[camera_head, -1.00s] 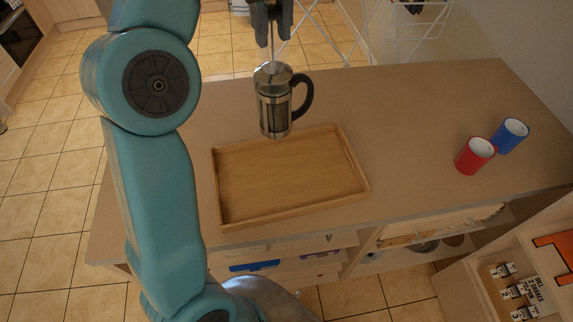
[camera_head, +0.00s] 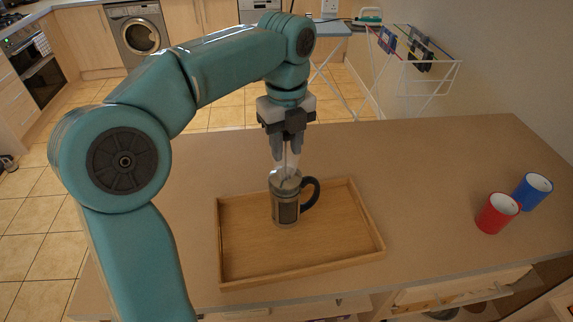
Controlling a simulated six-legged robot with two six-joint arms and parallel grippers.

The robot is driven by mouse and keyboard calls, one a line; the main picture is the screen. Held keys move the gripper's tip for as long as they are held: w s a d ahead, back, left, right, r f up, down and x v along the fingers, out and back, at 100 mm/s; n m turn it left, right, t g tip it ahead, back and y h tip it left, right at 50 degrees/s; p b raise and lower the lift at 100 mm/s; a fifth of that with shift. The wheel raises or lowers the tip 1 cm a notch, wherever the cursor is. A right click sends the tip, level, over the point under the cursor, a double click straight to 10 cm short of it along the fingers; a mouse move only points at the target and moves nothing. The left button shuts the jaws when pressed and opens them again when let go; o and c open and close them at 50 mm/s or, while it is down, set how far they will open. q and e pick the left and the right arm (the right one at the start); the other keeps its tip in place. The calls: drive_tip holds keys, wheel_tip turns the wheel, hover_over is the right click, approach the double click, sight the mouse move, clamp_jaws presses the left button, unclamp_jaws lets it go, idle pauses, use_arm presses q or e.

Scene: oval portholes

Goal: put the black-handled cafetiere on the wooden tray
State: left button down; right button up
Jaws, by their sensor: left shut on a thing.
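The black-handled cafetiere (camera_head: 285,207) is a glass and metal pot, upright, with its black handle on the right and a thin plunger rod on top. My left gripper (camera_head: 287,155) comes down from above and is shut on the top of the plunger; its fingers hide the knob. The wooden tray (camera_head: 245,272) lies on the counter below. The cafetiere appears within the tray's rim, near its middle and towards the back. I cannot tell whether its base touches the tray floor. My right gripper is not in view.
A red cup (camera_head: 496,214) and a blue cup (camera_head: 534,191) stand on the counter (camera_head: 430,165) at the right. The counter between the tray and cups is clear. A white drying rack (camera_head: 405,85) stands behind the counter.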

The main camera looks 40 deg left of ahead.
sight(286, 172)
use_arm(q)
drive_tip(key=shift+f, duration=0.25)
wheel_tip(286, 172, down, 3)
drive_tip(key=shift+f, duration=0.45)
drive_tip(key=shift+s+d+r, duration=0.1)
drive_tip(key=shift+b, duration=0.3)
drive_tip(key=c, duration=0.8)
unclamp_jaws()
drive_tip(key=shift+f, duration=0.3)
drive_tip(key=shift+r, duration=0.1)
